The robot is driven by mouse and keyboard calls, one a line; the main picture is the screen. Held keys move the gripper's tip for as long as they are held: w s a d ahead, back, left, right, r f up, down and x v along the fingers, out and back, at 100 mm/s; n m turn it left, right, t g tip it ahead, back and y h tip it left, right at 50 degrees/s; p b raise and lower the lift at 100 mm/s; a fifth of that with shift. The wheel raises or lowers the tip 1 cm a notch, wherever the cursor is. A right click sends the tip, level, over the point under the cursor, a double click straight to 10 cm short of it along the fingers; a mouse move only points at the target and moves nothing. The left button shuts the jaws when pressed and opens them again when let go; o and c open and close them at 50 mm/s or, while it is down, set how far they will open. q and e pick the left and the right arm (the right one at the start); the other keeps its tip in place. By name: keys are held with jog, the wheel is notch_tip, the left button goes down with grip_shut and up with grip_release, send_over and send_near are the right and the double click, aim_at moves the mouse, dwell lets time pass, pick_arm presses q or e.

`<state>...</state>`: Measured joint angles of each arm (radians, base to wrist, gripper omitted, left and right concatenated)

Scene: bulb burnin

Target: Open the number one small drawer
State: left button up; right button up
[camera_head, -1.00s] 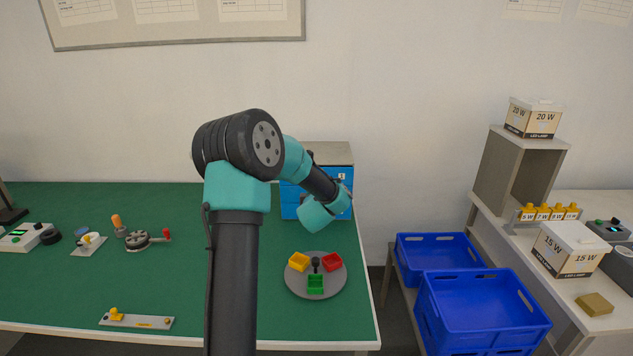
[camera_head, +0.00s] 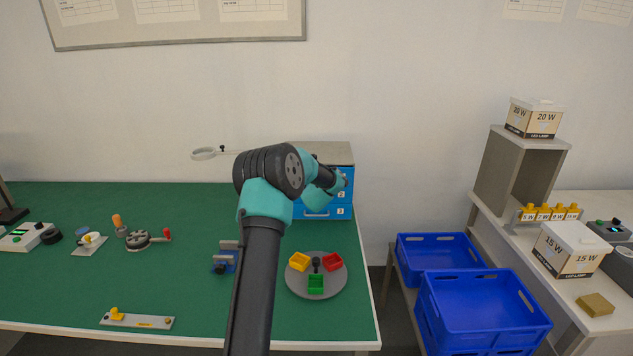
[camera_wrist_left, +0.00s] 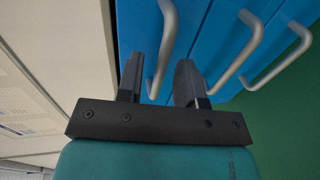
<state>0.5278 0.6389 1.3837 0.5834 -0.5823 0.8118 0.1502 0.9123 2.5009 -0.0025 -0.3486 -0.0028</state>
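A blue drawer cabinet (camera_head: 325,209) with a grey top stands at the back right of the green table. Labels 2 and 3 show on its lower drawers; the arm hides the top label. My left gripper (camera_head: 344,181) is at the upper part of the cabinet front. In the left wrist view the left gripper (camera_wrist_left: 157,72) is open, one finger on each side of the outermost, top drawer's handle (camera_wrist_left: 168,32). Whether either finger touches it I cannot tell. The other two handles (camera_wrist_left: 243,50) are outside the fingers. The drawers look shut. My right gripper is not in view.
A round grey tray (camera_head: 316,285) with yellow, red and green bins stands in front of the cabinet. A blue fixture (camera_head: 222,263) is left of it. Blue crates (camera_head: 480,310) stand right of the table edge. A ring on an arm (camera_head: 204,154) rises behind.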

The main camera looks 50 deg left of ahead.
pick_arm(q)
jog(key=shift+w+a+f, duration=0.1)
jog(key=shift+w+a, duration=0.25)
jog(key=shift+a, duration=0.05)
jog(key=shift+c, duration=0.4)
grip_shut()
